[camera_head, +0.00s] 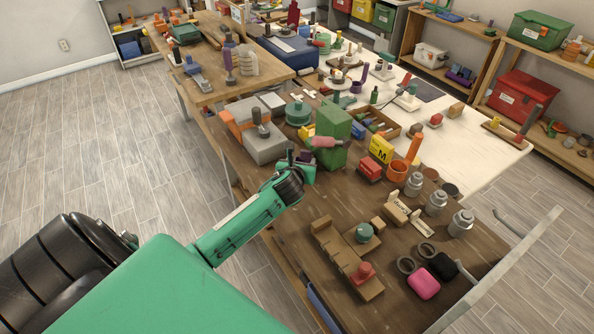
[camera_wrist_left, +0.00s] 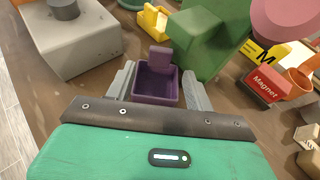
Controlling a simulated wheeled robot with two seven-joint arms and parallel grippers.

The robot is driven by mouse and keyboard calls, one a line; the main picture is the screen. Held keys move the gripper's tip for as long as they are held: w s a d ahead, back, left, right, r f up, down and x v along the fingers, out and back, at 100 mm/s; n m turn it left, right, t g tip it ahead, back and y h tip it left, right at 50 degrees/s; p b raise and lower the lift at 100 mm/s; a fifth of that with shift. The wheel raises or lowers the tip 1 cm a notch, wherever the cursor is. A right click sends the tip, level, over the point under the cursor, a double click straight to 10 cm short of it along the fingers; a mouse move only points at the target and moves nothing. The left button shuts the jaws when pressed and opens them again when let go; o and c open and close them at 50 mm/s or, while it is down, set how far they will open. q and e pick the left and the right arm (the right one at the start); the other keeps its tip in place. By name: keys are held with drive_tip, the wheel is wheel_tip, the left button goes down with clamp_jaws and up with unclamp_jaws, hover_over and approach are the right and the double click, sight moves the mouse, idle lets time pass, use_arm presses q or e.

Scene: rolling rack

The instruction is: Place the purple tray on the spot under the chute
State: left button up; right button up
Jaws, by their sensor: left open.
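The purple tray (camera_wrist_left: 157,85) is a small open box with a raised tab at its far side. It stands on the brown table top in the left wrist view. My left gripper (camera_wrist_left: 158,72) is open, with one grey finger on each side of the tray; whether they touch it I cannot tell. In the head view only a bit of purple (camera_head: 304,156) shows by the gripper (camera_head: 303,165). A green block (camera_head: 332,135) with a pink cylinder (camera_head: 325,142) stands just beyond. I cannot tell for sure which thing is the chute. My right gripper is not in view.
A grey block (camera_head: 263,144) with orange parts stands to the left. A yellow box (camera_head: 381,149) and red Magnet box (camera_head: 370,168) stand to the right. Wooden blocks (camera_head: 345,255) and metal jars (camera_head: 436,202) are nearer the front. Bare table shows between them.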

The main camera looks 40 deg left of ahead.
use_arm(q)
drive_tip(key=v, duration=0.7)
drive_tip(key=shift+s+b, duration=0.15)
drive_tip(key=shift+b, duration=0.3)
drive_tip(key=shift+d, duration=0.1)
